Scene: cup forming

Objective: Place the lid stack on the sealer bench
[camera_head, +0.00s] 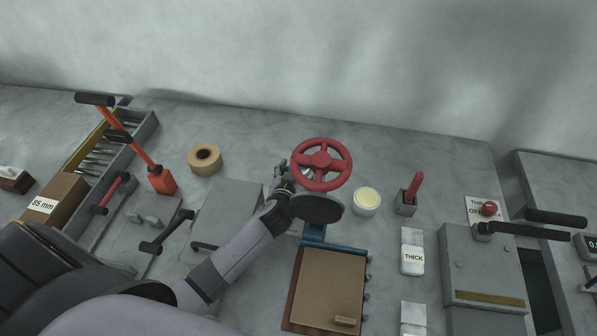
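I cannot pick out a lid stack for certain. A short round container with a cream top (366,198) stands on the grey bench (390,150), right of the red handwheel; I cannot tell whether it is a stack of lids. My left arm reaches in from the lower left, and its gripper (281,172) is at the left edge of the red handwheel (321,163). Its fingers are small and partly hidden, so I cannot tell whether they are open or hold anything. A dark round disc (317,209) shows just below the wheel, beside my wrist. My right gripper is not in view.
A brown tape roll (205,158), an orange lever (161,180) and a box marked 85 mm (56,206) are at the left. A brown board (328,285) lies in front. A block labelled THICK (412,258) and a grey lever machine (482,262) stand at the right.

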